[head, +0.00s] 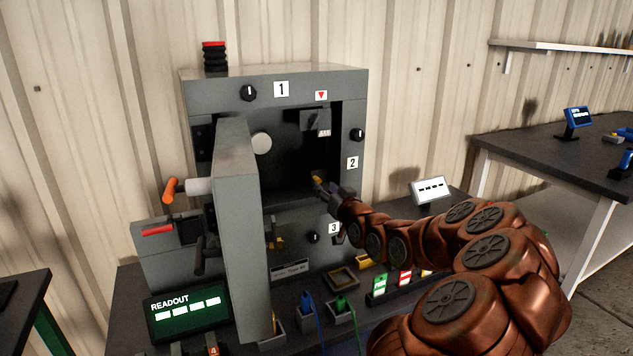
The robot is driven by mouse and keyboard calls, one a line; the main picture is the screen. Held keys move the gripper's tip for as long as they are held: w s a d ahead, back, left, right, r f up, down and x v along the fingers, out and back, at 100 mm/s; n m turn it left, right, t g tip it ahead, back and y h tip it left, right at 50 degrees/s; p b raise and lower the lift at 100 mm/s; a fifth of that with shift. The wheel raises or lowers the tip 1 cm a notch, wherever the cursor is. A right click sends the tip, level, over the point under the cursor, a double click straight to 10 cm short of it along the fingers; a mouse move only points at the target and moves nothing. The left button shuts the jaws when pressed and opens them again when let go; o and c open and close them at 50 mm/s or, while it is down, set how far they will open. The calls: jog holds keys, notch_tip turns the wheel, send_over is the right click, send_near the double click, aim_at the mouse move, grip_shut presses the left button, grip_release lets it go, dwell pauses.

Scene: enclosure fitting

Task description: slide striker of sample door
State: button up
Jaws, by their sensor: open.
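A grey enclosure (275,90) stands on a dark bench, and its dark inside shows. Its thick grey door (240,230) stands open, swung out toward me at the left. A small dark block with a light label (316,121) sits at the upper right of the opening; I cannot tell whether it is the striker. My gripper (322,184) is open at the lower right of the opening, below that block. A small yellowish part shows at its fingertips. I cannot tell whether they touch it, and my wrist hides what lies behind.
A readout screen (187,312), an orange-ended handle (172,190) and a red-topped stack (214,56) are at the left. Blue and green plugs (341,304) and small coloured cards (405,279) stand in front. A white display (431,190) is at the right, before another table (540,139).

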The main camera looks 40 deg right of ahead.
aim_at(319, 179)
jog(key=shift+x, duration=2.65)
jog(key=shift+d, duration=0.1)
jog(key=shift+s, duration=0.1)
grip_shut()
